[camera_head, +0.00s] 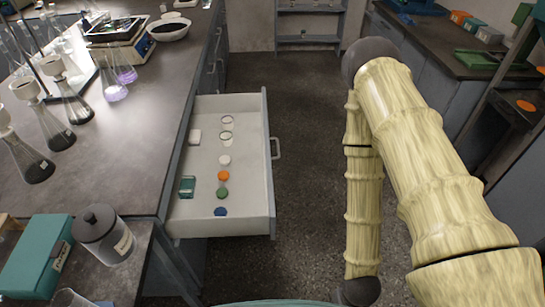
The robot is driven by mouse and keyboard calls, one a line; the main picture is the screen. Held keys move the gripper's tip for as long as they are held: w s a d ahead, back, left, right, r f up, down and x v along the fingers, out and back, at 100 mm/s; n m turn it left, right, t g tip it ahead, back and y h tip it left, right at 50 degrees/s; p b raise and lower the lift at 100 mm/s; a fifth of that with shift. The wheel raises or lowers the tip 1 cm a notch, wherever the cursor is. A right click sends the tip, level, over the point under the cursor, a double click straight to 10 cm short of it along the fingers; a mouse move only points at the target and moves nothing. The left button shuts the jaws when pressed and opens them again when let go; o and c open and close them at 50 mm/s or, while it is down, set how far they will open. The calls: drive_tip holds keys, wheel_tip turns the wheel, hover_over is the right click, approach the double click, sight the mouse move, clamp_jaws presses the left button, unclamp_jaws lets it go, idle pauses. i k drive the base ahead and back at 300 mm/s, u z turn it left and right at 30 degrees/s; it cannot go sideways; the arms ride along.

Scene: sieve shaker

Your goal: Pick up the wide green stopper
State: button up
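A row of small round pieces lies in the open white drawer (248,150). The green stopper (222,192) is in this row, between an orange stopper (223,176) and a blue one (220,211). I cannot tell its exact shape or width at this size. A white stopper (225,160) and two ring-like clear pieces (227,128) lie farther back. My arm stands to the right of the drawer, bent with its lower part hanging down; my gripper is not in view.
A small green box (187,187) and a white piece (195,137) lie at the drawer's left. The drawer handle (276,148) sticks out right. The bench (130,165) at left holds flasks, a balance and a dark-lidded jar (105,235). Floor right of the drawer is clear.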

sight(223, 192)
drive_tip(key=z, duration=1.95)
drive_tip(key=i, duration=1)
drive_tip(key=u, duration=2.4)
